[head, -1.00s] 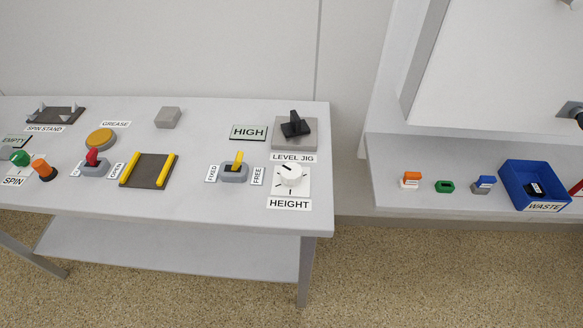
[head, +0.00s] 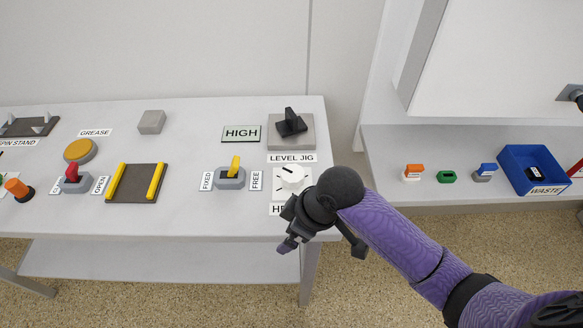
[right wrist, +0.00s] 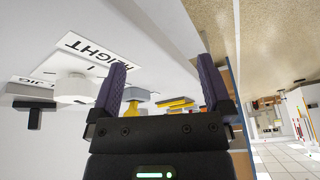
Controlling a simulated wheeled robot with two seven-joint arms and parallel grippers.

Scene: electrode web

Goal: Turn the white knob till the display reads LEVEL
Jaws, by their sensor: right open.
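The white knob (head: 291,177) sits on its white plate at the right end of the bench, its lower right partly covered by my right arm. It also shows in the right wrist view (right wrist: 76,88), beside the HEIGHT label (right wrist: 92,55). The display (head: 241,133) reads HIGH. The level jig (head: 292,133), a grey plate with a black piece on it, lies behind the knob. My right gripper (head: 322,250) is in front of the knob near the bench's front edge. In the right wrist view its purple fingers (right wrist: 160,80) are apart and empty. My left gripper is not in view.
A yellow switch (head: 235,166) marked FIXED and FREE stands left of the knob. Further left are a dark plate with yellow rails (head: 137,184) and a red switch (head: 72,175). A blue waste bin (head: 512,172) stands on the right-hand table.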

